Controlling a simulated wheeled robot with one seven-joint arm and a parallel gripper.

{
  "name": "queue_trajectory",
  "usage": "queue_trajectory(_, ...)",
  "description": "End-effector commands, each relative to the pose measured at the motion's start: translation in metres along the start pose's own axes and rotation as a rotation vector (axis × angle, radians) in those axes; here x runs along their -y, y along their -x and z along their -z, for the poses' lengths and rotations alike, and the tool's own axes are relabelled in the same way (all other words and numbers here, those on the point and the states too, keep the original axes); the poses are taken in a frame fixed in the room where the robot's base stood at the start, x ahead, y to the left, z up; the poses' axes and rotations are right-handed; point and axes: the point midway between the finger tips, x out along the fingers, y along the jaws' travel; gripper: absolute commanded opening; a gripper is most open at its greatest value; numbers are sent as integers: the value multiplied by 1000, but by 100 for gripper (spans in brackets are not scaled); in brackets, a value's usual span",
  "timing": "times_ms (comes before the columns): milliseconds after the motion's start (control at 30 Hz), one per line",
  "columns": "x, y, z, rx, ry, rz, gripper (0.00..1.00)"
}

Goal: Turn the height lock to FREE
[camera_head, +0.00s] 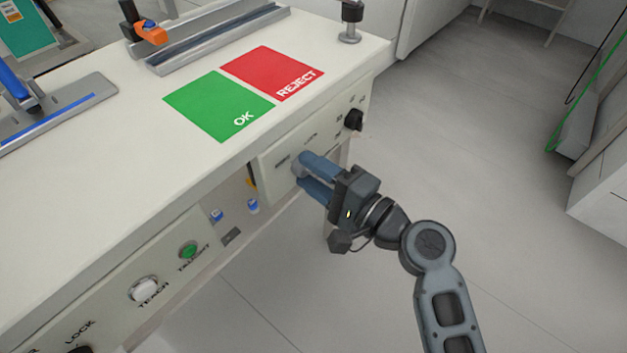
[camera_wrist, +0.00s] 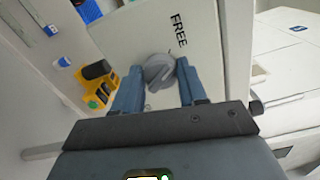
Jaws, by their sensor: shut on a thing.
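The height lock is a round grey knob (camera_wrist: 158,68) on the pale front panel (camera_wrist: 205,25). The printed word FREE (camera_wrist: 179,30) stands beside it in the wrist view. My gripper (camera_wrist: 157,82) has one blue finger on each side of the knob and is shut on it. In the head view my gripper (camera_head: 302,172) reaches the bench's front panel, and a little of the grey knob (camera_head: 297,168) shows between the fingers. The fingers hide part of the knob there, and the small labels around it are too small to read.
The bench top carries a green OK mat (camera_head: 215,105) and a red REJECT mat (camera_head: 265,72). A black knob (camera_head: 354,119) sits right of my gripper on the panel. A white TEACH button (camera_head: 144,288) and a green button (camera_head: 188,249) are to the left. The floor (camera_head: 480,180) at right is clear.

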Motion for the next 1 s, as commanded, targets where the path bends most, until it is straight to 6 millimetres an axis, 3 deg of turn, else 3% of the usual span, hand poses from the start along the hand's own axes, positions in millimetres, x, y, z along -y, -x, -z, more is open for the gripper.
queue_trajectory(333, -3, 0, 0, 2, 161, -1, 11)
queue_trajectory(933, -2, 0, 0, 1, 197, -3, 11)
queue_trajectory(967, -2, 0, 0, 1, 197, -3, 43)
queue_trajectory(1000, -2, 0, 0, 1, 197, -3, 47)
